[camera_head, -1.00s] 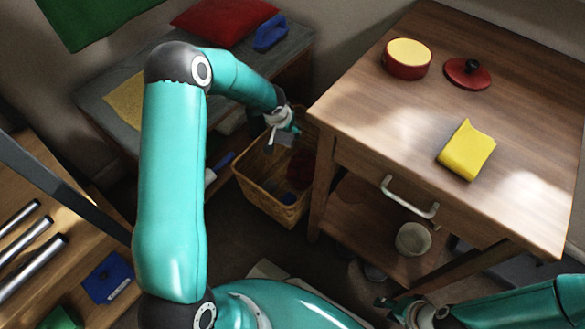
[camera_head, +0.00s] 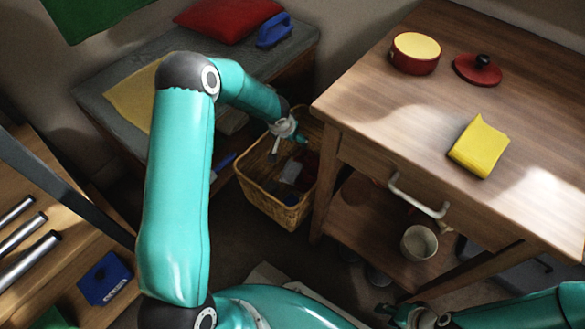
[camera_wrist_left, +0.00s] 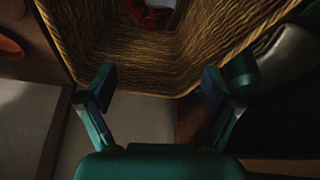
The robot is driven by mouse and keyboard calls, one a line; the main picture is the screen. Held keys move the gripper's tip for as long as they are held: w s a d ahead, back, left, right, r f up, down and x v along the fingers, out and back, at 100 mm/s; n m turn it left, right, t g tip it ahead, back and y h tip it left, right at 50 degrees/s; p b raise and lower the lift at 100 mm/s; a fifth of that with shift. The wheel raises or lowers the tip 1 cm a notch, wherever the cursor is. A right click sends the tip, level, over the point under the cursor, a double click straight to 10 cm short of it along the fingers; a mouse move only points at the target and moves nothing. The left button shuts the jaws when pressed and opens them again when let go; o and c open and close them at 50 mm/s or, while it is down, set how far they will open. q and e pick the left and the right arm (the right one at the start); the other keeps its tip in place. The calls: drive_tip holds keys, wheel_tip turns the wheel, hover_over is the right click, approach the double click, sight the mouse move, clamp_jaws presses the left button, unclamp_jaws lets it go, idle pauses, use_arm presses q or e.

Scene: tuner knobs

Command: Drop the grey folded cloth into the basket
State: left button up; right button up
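The wicker basket (camera_head: 262,198) stands on the floor between the grey bench and the wooden table. The grey cloth (camera_head: 291,172) lies inside the basket, below my left gripper and apart from it. My left gripper (camera_head: 287,146) hangs over the basket's upper part. In the left wrist view the left gripper (camera_wrist_left: 158,86) has its fingers wide apart with nothing between them, and the basket (camera_wrist_left: 130,45) fills the top. My right gripper (camera_head: 392,312) is low at the bottom, in front of the table; its finger opening is unclear.
The wooden table (camera_head: 395,140) holds a yellow cloth (camera_head: 480,147), a red pot (camera_head: 415,54) and its lid (camera_head: 478,69). A white cup (camera_head: 419,242) sits on its lower shelf. The bench (camera_head: 105,80) carries a red cushion (camera_head: 229,19) and a blue brush (camera_head: 273,30).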

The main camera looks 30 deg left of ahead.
use_arm(q)
drive_tip(key=shift+r, duration=0.1)
drive_tip(key=v, duration=1.1)
drive_tip(key=shift+s+r, duration=0.2)
drive_tip(key=shift+r, duration=0.1)
